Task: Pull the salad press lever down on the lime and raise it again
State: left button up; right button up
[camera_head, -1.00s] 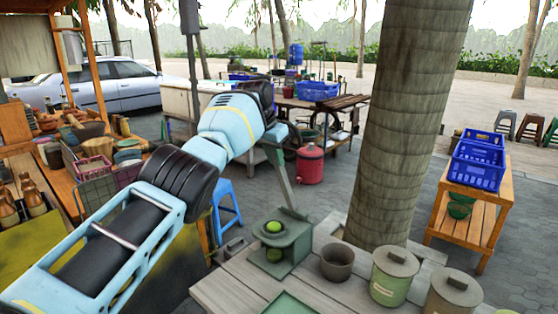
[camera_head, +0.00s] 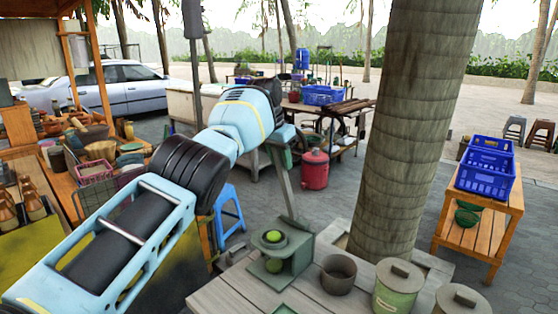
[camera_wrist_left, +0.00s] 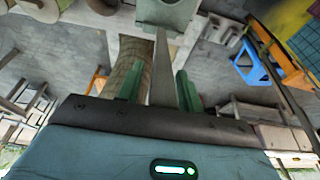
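The grey-green salad press (camera_head: 297,258) stands on the wooden table, with a green lime (camera_head: 273,237) in its round cup. Another green round shape (camera_head: 274,265) shows lower in the press. The grey lever (camera_head: 287,190) is raised, rising steeply from the press's back. My left gripper (camera_head: 284,142) is at the lever's upper end, partly hidden by my arm. In the left wrist view, the lever (camera_wrist_left: 163,80) runs between the two green fingers (camera_wrist_left: 160,88), with a narrow gap beside the left one. The fingers look open around it. My right gripper is not in view.
A dark open pot (camera_head: 338,273) and lidded canisters (camera_head: 397,287) stand right of the press on the wooden table (camera_head: 230,292). A tree trunk (camera_head: 415,130) rises behind them. A blue stool (camera_head: 228,211) stands left, beyond my arm.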

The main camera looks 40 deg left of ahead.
pick_arm(q)
jog(key=shift+o, duration=0.2)
jog(key=shift+f, duration=0.1)
jog(key=shift+s+r, duration=0.15)
jog(key=shift+r, duration=0.25)
jog(key=v, duration=0.6)
jog(key=shift+r, duration=0.45)
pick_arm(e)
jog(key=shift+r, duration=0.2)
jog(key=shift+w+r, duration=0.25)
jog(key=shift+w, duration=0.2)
pick_arm(q)
jog(key=shift+s, duration=0.1)
